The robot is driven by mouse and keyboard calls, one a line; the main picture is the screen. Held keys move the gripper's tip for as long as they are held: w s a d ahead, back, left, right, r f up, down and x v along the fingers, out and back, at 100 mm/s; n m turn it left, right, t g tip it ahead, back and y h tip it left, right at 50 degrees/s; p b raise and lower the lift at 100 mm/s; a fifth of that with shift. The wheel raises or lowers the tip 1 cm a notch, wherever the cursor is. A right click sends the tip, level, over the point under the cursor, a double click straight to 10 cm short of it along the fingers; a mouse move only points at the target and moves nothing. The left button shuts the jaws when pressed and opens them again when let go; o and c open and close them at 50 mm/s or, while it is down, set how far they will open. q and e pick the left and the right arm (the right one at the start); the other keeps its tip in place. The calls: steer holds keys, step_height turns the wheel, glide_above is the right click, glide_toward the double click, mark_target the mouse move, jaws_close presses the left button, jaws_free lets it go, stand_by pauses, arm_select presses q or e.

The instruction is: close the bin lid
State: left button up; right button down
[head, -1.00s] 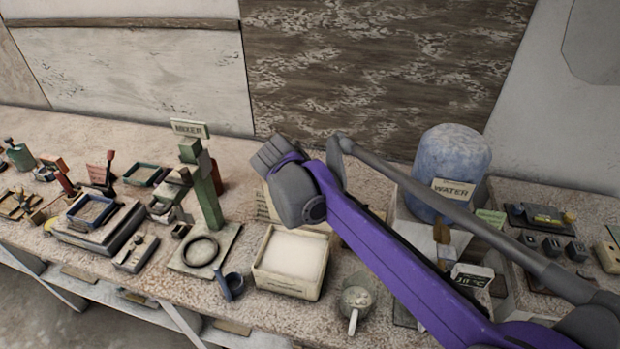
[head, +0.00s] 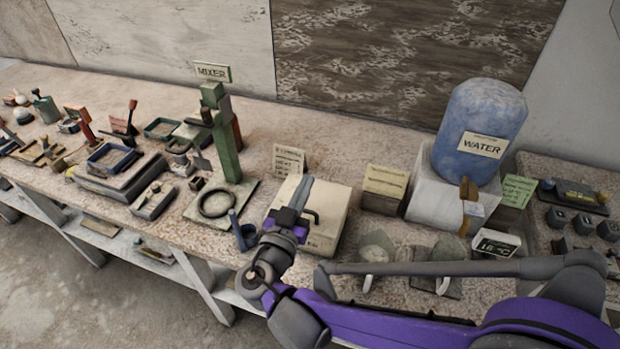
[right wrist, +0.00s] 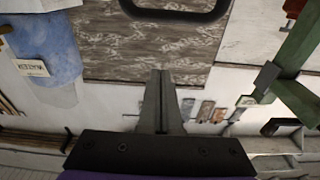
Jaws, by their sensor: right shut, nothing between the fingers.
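The bin (head: 318,243) is a cream box near the front of the bench, right of the green mixer stand. Its pale lid (head: 332,196) lies flat across the top and hides the inside; I cannot tell whether it sits fully flush. A dark loop handle (head: 315,217) is at the lid's front, and a dark loop also shows at the top edge of the right wrist view (right wrist: 175,12). My right gripper (head: 306,182) is over the lid's left part, fingers together and empty, pointing toward the wall. Contact with the lid is unclear. My left gripper is out of view.
The green mixer stand (head: 226,140) with a black ring is left of the bin, a small blue cup (head: 243,233) beside it. A yellowish block (head: 384,188) and the blue water tank (head: 481,130) stand right. Scoops (head: 376,250) lie at the front right.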

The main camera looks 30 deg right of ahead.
steer(key=shift+t+h, duration=0.7)
steer(key=shift+h, duration=0.1)
steer(key=f+b, duration=0.1)
steer(key=s+a+f+b, duration=0.1)
steer(key=f+b, duration=0.1)
steer(key=a+f+b, duration=0.1)
steer(key=shift+s+f, duration=0.25)
arm_select(q)
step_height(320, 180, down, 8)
steer(key=b, duration=0.2)
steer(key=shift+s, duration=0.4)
arm_select(e)
steer(key=shift+s+a+f, duration=0.2)
steer(key=shift+f, duration=0.35)
steer(key=shift+s+a+f, duration=0.15)
steer(key=shift+f, duration=0.4)
steer(key=shift+f, duration=0.1)
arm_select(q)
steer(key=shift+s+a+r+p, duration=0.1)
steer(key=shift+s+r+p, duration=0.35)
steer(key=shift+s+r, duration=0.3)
arm_select(e)
steer(key=s+a, duration=0.6)
steer(key=a, duration=0.1)
steer(key=shift+a+f, duration=0.25)
steer(key=shift+f, duration=0.2)
